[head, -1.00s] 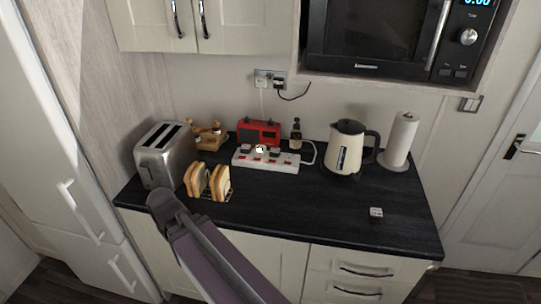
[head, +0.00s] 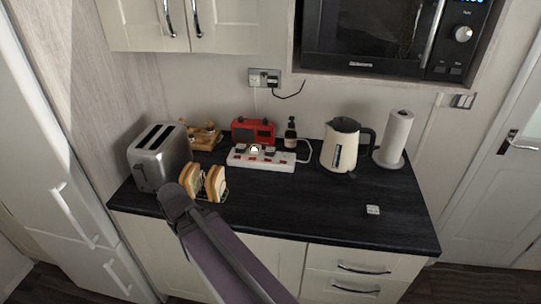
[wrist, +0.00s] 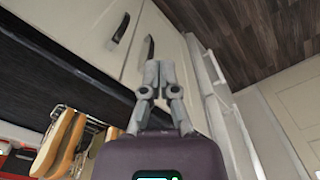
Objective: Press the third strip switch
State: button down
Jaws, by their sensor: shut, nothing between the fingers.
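The white power strip (head: 282,165) lies at the back of the dark worktop in the head view, in front of a red radio. Red switches and dark plugs show on it. I cannot clearly tell the third switch from the others at this size. My gripper (wrist: 160,68) shows in the wrist view with its grey fingers together, shut and empty. It is apart from the strip, with cabinet doors behind it in that view. My gripper's fingers are not visible in the head view, where my purple arm crosses the worktop's front edge.
A toast rack with bread (head: 215,184) stands between my arm and the strip; its bread also shows in the wrist view (wrist: 62,143). A toaster (head: 160,158) is left, a red radio (head: 253,131) behind the strip, a kettle (head: 341,147) right. The front right worktop is mostly clear.

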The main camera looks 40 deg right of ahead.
jog(key=shift+d, duration=0.35)
jog(key=w+d+r+m+p, duration=0.2)
jog(key=w+d+r+p, duration=0.15)
jog(key=d, duration=0.35)
jog(key=w+d+r+m+p, duration=0.2)
jog(key=w+d, duration=0.3)
jog(key=d, duration=0.1)
jog(key=w+d+r+m+p, duration=0.1)
jog(key=w+d+r+p, duration=0.1)
jog(key=w+d, duration=0.35)
jog(key=d+r+m+p, duration=0.2)
jog(key=d+r+p, duration=0.1)
jog(key=d, duration=1)
jog(key=d+r+m+t+p, duration=0.1)
jog(key=d+r+m+p, duration=0.2)
jog(key=d, duration=1)
jog(key=shift+w+d+r+y+p, duration=0.2)
jog(key=shift+w+r+y+p, duration=0.2)
jog(key=shift+r, duration=0.1)
jog(key=shift+f, duration=0.2)
